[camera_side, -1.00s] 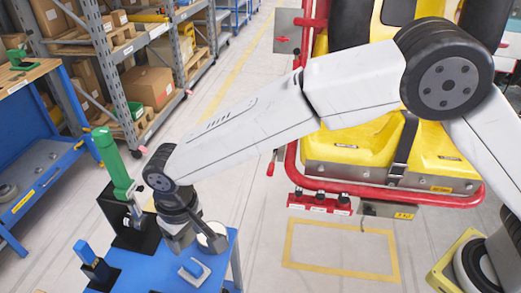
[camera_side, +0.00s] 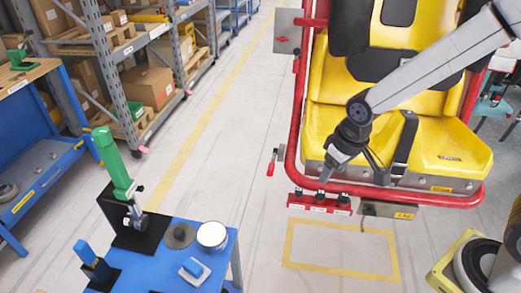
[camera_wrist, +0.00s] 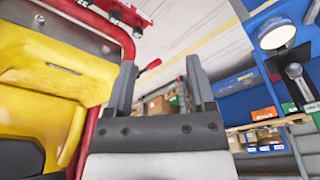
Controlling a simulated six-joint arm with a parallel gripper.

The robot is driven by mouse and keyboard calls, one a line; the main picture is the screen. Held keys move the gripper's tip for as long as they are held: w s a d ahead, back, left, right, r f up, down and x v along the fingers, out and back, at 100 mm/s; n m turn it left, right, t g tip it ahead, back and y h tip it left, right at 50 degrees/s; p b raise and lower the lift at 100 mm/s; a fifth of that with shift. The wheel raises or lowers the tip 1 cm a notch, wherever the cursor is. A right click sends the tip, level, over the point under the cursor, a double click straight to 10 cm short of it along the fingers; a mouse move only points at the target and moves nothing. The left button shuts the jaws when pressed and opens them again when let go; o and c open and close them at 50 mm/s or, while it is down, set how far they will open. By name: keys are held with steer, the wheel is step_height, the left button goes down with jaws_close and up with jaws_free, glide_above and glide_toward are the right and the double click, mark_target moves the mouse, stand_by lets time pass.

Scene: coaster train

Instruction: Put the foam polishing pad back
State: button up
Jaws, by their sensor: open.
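A round white-topped disc (camera_side: 212,235), which looks like the foam polishing pad, lies on the blue worktable (camera_side: 160,262) near its back right corner. A flat dark grey round disc (camera_side: 179,236) lies beside it to the left. The white disc also shows at the top right of the wrist view (camera_wrist: 277,34). My gripper (camera_side: 327,176) is away from the table, at the lower front edge of the yellow coaster seat (camera_side: 345,115). In the wrist view my gripper (camera_wrist: 161,88) has its two fingers apart with nothing between them.
A green-handled tool (camera_side: 115,165) stands in a black holder, with a blue-handled tool (camera_side: 92,262) and a small blue-and-white block (camera_side: 193,268) nearby. A red bar (camera_side: 400,200) runs around the seat, with a red lever (camera_side: 271,162) at its left. Floor between table and seat is clear.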

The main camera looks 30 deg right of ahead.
steer(key=s+d+m, duration=0.1)
steer(key=s+d, duration=0.4)
steer(key=s, duration=0.1)
steer(key=shift+d+f, duration=0.25)
steer(key=shift+f, duration=0.15)
